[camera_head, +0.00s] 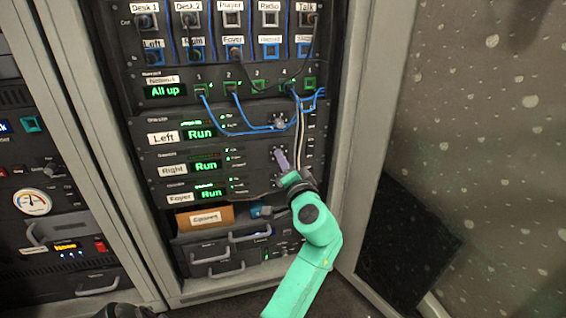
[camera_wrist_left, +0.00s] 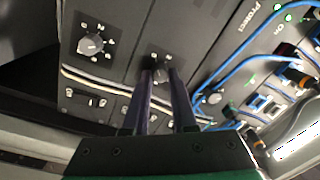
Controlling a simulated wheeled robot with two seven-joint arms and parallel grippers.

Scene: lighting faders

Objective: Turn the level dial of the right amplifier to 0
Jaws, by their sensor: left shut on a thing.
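The right amplifier (camera_head: 205,165) is the dark panel with the "Right" label and a green "Run" display, in the middle of the stack in the head view. My left gripper (camera_head: 281,158) reaches its knob side from below. In the left wrist view its two long fingers (camera_wrist_left: 161,72) are shut on the small level dial (camera_wrist_left: 160,77), one on each side. The fingers hide most of the dial and its scale, so I cannot tell where it points. My right gripper is not in view.
The left amplifier (camera_head: 210,135) is above and the foyer amplifier (camera_head: 190,195) below. The foyer dial (camera_wrist_left: 91,44) and left dial (camera_wrist_left: 213,98) are uncovered. Blue cables (camera_head: 240,132) and a pale cable hang close by.

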